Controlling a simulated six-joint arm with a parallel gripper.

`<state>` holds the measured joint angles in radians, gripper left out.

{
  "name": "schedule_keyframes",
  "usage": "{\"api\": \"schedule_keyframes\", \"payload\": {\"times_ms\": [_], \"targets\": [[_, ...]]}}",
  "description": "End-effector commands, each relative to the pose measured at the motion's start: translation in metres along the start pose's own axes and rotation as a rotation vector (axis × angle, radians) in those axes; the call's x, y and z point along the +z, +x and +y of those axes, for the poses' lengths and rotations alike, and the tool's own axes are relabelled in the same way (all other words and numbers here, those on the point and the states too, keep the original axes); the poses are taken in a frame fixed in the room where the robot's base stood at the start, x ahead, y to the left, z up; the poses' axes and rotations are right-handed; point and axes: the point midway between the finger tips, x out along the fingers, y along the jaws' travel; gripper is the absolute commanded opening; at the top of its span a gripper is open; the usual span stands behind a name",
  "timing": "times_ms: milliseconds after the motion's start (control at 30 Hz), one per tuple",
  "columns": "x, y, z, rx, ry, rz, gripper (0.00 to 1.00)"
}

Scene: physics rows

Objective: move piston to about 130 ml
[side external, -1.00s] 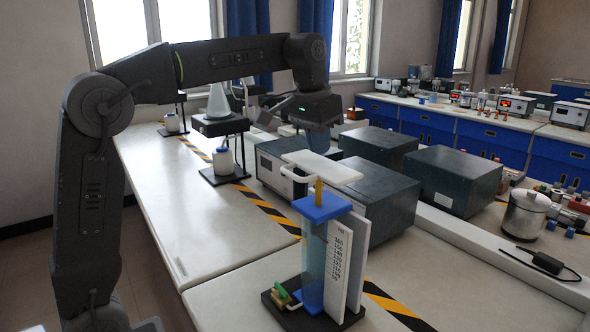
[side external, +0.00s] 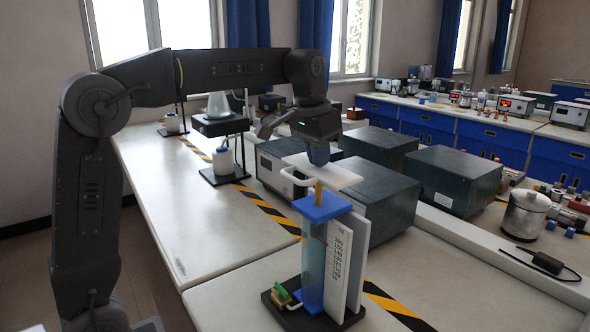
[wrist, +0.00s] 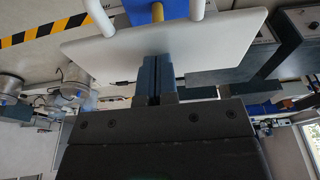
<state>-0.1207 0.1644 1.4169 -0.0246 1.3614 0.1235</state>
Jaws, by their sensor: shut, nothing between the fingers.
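The gas cylinder (side external: 314,258) stands upright on a dark base, with a blue cap (side external: 322,208) and a white scale plate (side external: 338,262). A yellow piston rod (side external: 319,190) rises from the cap to a white plate (side external: 334,173) with a white handle (side external: 290,176). My gripper (side external: 318,156) is shut and empty, its blue fingers pointing down at the plate. In the wrist view the shut fingertips (wrist: 156,66) overlap the white plate (wrist: 205,42); whether they touch it I cannot tell. The piston's level inside the cylinder is too small to read.
Dark instrument boxes (side external: 378,200) stand right behind the cylinder. A stand with a flask (side external: 218,104) and a white bottle (side external: 223,160) are further back on the left. The white bench (side external: 190,220) is clear to the left of the cylinder.

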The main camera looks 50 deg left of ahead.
Motion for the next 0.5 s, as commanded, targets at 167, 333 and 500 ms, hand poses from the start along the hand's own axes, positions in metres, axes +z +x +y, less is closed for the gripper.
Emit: {"api": "schedule_keyframes", "payload": {"times_ms": [167, 333, 500], "targets": [[0.001, 0.006, 0.000, 0.000, 0.000, -0.001, 0.00], [0.002, 0.010, 0.000, 0.000, 0.000, -0.002, 0.00], [0.003, 0.015, 0.000, 0.000, 0.000, -0.001, 0.00]]}}
